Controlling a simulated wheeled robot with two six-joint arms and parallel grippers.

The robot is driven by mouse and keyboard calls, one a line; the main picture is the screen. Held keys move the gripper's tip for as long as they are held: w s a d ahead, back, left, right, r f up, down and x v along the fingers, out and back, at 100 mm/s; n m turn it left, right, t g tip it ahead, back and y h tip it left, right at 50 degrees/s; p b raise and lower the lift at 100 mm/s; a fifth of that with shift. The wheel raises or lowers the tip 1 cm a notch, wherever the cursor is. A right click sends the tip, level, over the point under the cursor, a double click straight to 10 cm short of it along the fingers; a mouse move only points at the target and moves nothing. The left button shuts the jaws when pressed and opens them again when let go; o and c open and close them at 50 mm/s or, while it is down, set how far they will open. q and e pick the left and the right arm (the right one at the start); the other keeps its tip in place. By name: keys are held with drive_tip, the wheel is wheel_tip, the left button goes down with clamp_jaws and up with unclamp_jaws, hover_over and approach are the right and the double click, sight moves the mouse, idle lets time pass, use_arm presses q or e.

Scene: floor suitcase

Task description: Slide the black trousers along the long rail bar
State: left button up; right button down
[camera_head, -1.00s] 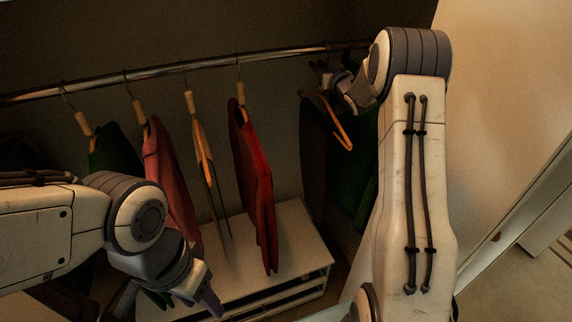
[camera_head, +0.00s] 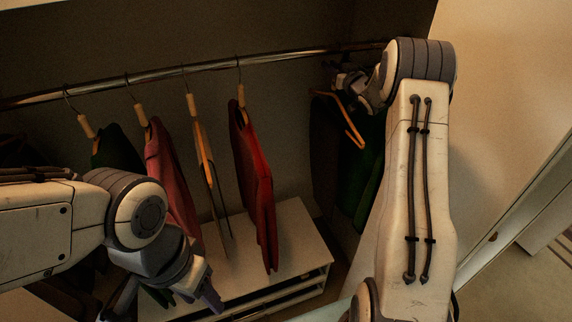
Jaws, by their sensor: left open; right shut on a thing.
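The long rail bar (camera_head: 195,67) runs across the closet, rising slightly to the right. My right gripper (camera_head: 341,79) is at the right part of the rail, just below it, shut on the hanger of the black trousers; the grip itself is dark and partly hidden by my wrist. The black trousers (camera_head: 323,145) hang as a dark shape below it, left of a dark green garment (camera_head: 370,165). An orange hanger (camera_head: 345,115) shows in front of them. My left gripper (camera_head: 203,292) is open and empty, low at the lower left, away from the rail.
Left of the trousers hang a red garment (camera_head: 256,185), a bare-looking hanger (camera_head: 204,150), a pink-red garment (camera_head: 168,170) and a dark green one (camera_head: 115,148). A white drawer unit (camera_head: 295,235) stands below. A pale panel (camera_head: 500,80) borders the right side.

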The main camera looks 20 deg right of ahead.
drive_tip(key=shift+r, duration=0.1)
drive_tip(key=c, duration=0.7)
unclamp_jaws()
drive_tip(key=shift+o, duration=0.2)
